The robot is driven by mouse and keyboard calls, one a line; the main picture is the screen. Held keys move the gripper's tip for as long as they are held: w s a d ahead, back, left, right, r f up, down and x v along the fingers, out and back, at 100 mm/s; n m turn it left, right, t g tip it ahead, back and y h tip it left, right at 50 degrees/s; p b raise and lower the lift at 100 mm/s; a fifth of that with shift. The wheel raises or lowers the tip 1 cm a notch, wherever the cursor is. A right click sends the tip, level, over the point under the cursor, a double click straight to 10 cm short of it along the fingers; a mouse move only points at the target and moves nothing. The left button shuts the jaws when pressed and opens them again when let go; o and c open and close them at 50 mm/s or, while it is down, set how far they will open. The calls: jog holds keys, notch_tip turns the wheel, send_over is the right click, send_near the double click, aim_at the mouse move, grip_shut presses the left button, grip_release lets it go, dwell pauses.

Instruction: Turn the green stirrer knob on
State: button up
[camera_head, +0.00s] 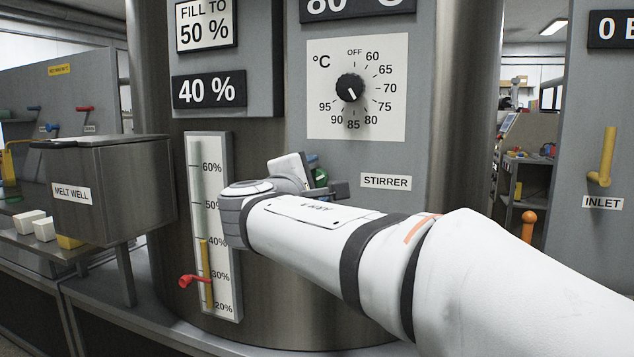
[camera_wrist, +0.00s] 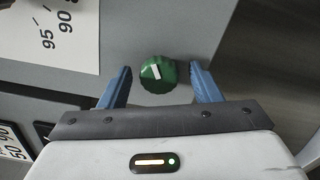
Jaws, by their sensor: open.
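The green stirrer knob (camera_wrist: 157,75) is on the grey panel in the wrist view, with a white pointer mark on its face. My gripper (camera_wrist: 161,70) is open, with one blue finger on each side of the knob. Gaps show between the knob and both fingers, so no finger seems to touch it. In the head view my gripper (camera_head: 318,172) is at the panel just left of the STIRRER label (camera_head: 386,181). There the knob is mostly hidden by my gripper and wrist.
A black temperature dial (camera_head: 351,88) on a white plate is above my gripper. A level gauge (camera_head: 212,225) with a red lever (camera_head: 194,281) is to the left. The melt well box (camera_head: 105,190) stands farther left. A yellow inlet handle (camera_head: 606,157) is at far right.

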jog(key=p+v, duration=0.1)
jog(key=v, duration=0.7)
jog(key=shift+p, duration=0.3)
jog(key=s+d+f+m+g+p, duration=0.1)
jog(key=s+d+m+g+p, duration=0.3)
jog(key=d+p, duration=0.45)
jog(key=s+d+f+m+g+p, duration=0.1)
jog(key=d+f+m+g+p, duration=0.15)
jog(key=d+g+p, duration=0.5)
jog(key=s+d+r+m+g+y+p, duration=0.2)
jog(key=s+m+y+p, duration=0.4)
jog(key=s+m+p, duration=0.5)
jog(key=shift+s+d+r+g+p, duration=0.2)
jog(key=shift+s+d+g+p, duration=0.65)
jog(key=shift+p, duration=2)
jog(key=shift+s+a+t, duration=0.15)
jog(key=shift+s+t, duration=0.1)
jog(key=shift+t, duration=0.15)
